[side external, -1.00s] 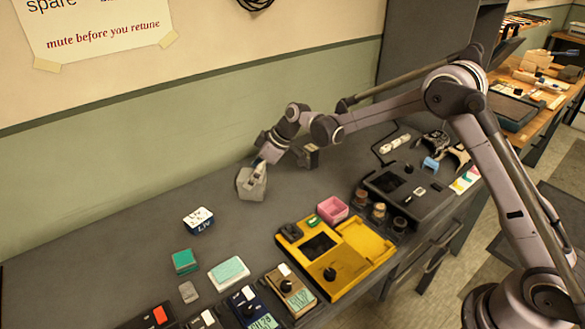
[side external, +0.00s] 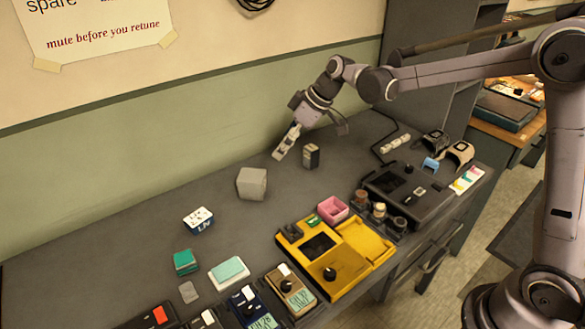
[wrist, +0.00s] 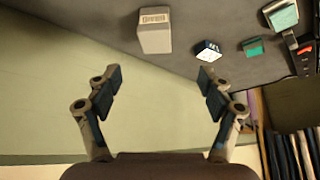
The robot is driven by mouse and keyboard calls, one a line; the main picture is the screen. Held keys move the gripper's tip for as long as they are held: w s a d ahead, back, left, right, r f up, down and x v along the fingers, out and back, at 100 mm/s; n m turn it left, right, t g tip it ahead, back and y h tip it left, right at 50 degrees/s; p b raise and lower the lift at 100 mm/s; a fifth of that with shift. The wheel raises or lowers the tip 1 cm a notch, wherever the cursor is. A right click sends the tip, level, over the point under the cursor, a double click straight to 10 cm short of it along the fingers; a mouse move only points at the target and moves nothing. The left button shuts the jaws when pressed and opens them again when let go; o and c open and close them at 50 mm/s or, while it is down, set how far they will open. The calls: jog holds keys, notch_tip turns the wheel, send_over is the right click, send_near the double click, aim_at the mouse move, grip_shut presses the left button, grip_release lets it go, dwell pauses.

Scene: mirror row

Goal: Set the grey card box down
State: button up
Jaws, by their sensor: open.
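The grey card box (side external: 252,184) sits on the dark grey bench top, apart from its neighbours. It also shows near the top of the wrist view (wrist: 155,31), with a small label on one face. My gripper (side external: 280,156) is above the bench, to the right of the box and higher in the side view. In the wrist view my gripper (wrist: 160,82) has its two fingers wide apart with nothing between them. The box is clear of both fingers.
A small dark box (side external: 311,155) stands close to the right of my gripper. A white-topped LIV box (side external: 199,220) is left of the grey box. The bench around the grey box is bare.

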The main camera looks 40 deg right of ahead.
jog(key=s+d+r+m+h, duration=0.1)
jog(key=s+r+m, duration=0.1)
jog(key=s, duration=0.5)
jog(key=s+d+r+m+h, duration=0.1)
jog(key=s+d+r+m, duration=0.15)
jog(key=s, duration=0.35)
jog(key=s+d+f+m+t+h, duration=0.1)
jog(key=s+f, duration=0.1)
jog(key=s, duration=0.5)
jog(key=s+d+f+m+t+h, duration=0.1)
jog(key=s+f+m, duration=0.1)
jog(key=s, duration=0.5)
jog(key=shift+d, duration=0.4)
